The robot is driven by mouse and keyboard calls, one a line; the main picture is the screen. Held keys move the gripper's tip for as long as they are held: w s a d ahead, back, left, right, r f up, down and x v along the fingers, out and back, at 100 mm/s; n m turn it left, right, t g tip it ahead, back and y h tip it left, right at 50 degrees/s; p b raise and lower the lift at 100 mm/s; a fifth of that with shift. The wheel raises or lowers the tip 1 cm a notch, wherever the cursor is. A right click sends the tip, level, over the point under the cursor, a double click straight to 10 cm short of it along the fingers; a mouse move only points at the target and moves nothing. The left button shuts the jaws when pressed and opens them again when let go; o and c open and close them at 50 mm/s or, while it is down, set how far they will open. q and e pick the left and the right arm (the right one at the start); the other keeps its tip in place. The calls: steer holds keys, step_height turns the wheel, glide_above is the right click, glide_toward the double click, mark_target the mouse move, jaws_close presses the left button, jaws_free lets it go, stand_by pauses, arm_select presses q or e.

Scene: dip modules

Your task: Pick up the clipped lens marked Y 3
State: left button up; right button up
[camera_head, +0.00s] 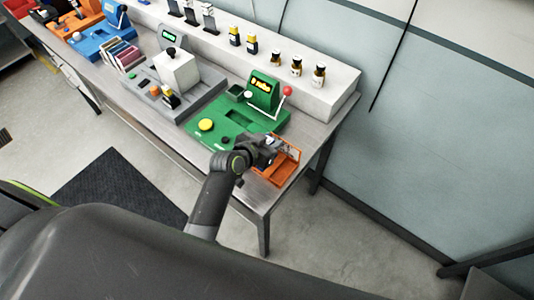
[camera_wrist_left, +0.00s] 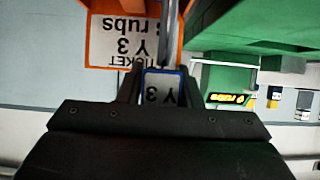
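My left gripper (camera_head: 268,150) is at the near right end of the bench, at the orange-framed holder (camera_head: 281,166). In the left wrist view a small white tag with a blue edge, marked Y 3 (camera_wrist_left: 162,88), shows upside down between the two fingers of my left gripper (camera_wrist_left: 162,75). The fingers stand on either side of it; whether they press on it cannot be told. Behind it an orange-edged ticket (camera_wrist_left: 108,38) also reads Y 3. The lens body is mostly hidden by the gripper. My right gripper is not in view.
A green station (camera_head: 262,117) with a lit display and a red-knobbed lever stands just beyond the gripper. A grey station (camera_head: 180,85) is further left. Several small bottles (camera_head: 297,65) stand on the raised white shelf (camera_head: 335,92).

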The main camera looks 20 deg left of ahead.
arm_select(q)
jaws_close()
steer(key=shift+r, duration=0.1)
